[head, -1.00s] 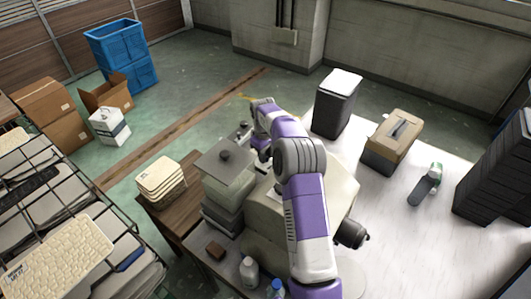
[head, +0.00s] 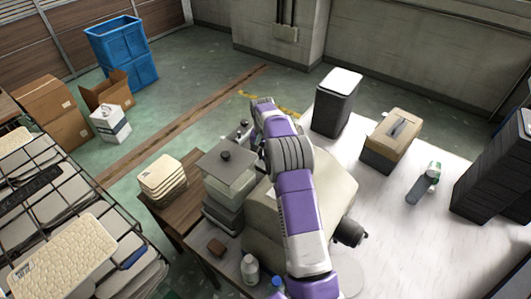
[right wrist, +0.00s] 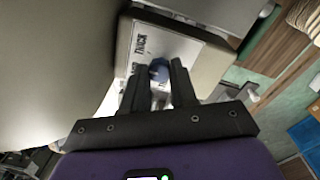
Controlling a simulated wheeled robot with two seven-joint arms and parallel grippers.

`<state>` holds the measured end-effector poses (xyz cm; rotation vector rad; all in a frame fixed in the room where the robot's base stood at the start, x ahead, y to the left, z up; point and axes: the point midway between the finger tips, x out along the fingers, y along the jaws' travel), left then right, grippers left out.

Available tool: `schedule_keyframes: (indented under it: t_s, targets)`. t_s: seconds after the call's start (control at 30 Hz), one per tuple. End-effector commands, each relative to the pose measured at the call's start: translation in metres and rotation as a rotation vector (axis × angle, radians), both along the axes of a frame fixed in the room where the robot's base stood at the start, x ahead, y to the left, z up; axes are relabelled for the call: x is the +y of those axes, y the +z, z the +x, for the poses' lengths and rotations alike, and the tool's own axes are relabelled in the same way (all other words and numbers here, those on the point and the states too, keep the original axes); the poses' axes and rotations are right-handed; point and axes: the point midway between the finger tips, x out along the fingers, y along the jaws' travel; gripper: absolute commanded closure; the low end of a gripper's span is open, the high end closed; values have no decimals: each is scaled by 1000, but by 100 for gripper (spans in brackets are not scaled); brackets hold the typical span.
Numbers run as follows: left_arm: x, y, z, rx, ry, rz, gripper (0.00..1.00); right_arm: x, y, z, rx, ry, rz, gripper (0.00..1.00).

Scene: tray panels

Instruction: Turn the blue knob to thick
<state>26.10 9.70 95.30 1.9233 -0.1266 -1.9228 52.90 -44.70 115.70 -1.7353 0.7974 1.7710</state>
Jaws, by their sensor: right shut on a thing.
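The blue knob (right wrist: 158,70) sits on a pale panel (right wrist: 178,50) in the right wrist view. The word THICK is printed on the panel above the knob; another label beside the knob is partly covered. My right gripper (right wrist: 160,82) is shut on the knob, with one dark finger on each side of it. The knob's pointing direction is too small to tell. In the head view my purple and white right arm reaches over the beige machine (head: 262,222) and hides the knob and panel. My left gripper is in neither view.
A stack of clear and grey containers (head: 226,180) stands beside the machine on the left. A wire rack (head: 125,225) is at the far left. A black bin (head: 337,100) and a beige-topped box (head: 390,140) stand on the right.

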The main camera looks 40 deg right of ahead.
Motion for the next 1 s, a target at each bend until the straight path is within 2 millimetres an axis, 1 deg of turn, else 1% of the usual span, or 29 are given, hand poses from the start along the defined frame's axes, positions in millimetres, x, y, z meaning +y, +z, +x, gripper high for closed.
schedule_keyframes:
  t_s: [0.2,0.5,0.73,1.0]
  targets:
    - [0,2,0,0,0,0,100,-1,1,1,-3,-197,-2,100]
    - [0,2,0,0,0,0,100,-1,1,1,-3,-412,-2,100]
    - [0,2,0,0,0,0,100,-2,1,1,-4,-505,-3,100]
    - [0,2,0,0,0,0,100,-2,1,1,-5,-543,-2,100]
